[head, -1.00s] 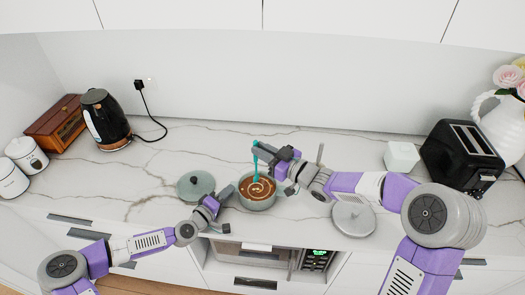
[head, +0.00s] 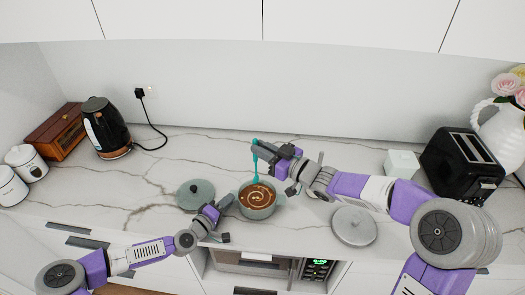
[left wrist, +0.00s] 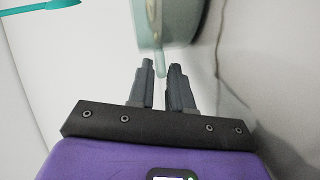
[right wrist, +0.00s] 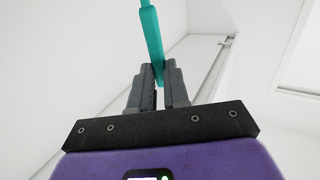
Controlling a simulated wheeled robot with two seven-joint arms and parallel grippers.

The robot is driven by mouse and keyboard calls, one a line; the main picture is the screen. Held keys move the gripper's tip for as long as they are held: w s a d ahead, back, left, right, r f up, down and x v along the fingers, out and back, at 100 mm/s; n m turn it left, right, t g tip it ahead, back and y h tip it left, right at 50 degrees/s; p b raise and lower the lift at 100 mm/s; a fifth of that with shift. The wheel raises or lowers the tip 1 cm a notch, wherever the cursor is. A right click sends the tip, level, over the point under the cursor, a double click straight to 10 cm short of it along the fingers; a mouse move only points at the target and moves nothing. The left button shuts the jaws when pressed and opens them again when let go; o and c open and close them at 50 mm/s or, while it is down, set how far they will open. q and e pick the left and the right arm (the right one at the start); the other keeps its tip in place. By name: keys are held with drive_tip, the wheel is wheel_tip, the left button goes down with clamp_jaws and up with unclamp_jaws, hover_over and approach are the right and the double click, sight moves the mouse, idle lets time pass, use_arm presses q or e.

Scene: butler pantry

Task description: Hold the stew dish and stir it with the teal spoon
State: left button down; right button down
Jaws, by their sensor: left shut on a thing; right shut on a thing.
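The stew dish (head: 244,207) is a round grey-green pot of brown stew with a pale swirl, on the counter's front part. My left gripper (head: 226,210) is at its left side, shut on its small handle; the handle shows between the fingers in the left wrist view (left wrist: 161,66). My right gripper (head: 257,147) is shut on the teal spoon (head: 256,168), which hangs roughly upright over the dish's far side. In the left wrist view, the spoon's head (left wrist: 62,3) appears apart from the dish, above its rim. The right wrist view shows the spoon's handle (right wrist: 151,40) between the fingers.
A grey-green lid (head: 187,196) lies left of the dish, and a grey lid (head: 345,232) lies to the right. A black kettle (head: 105,130), a white box (head: 402,163) and a black toaster (head: 460,165) stand farther off. The counter behind the dish is clear.

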use_arm(q)
drive_tip(key=shift+f, duration=0.1)
drive_tip(key=c, duration=1)
unclamp_jaws()
drive_tip(key=shift+o, duration=0.2)
drive_tip(key=v, duration=1.1)
drive_tip(key=shift+s+a, duration=0.15)
drive_tip(key=shift+s, duration=0.1)
drive_tip(key=shift+s+a, duration=0.1)
drive_tip(key=shift+s, duration=0.05)
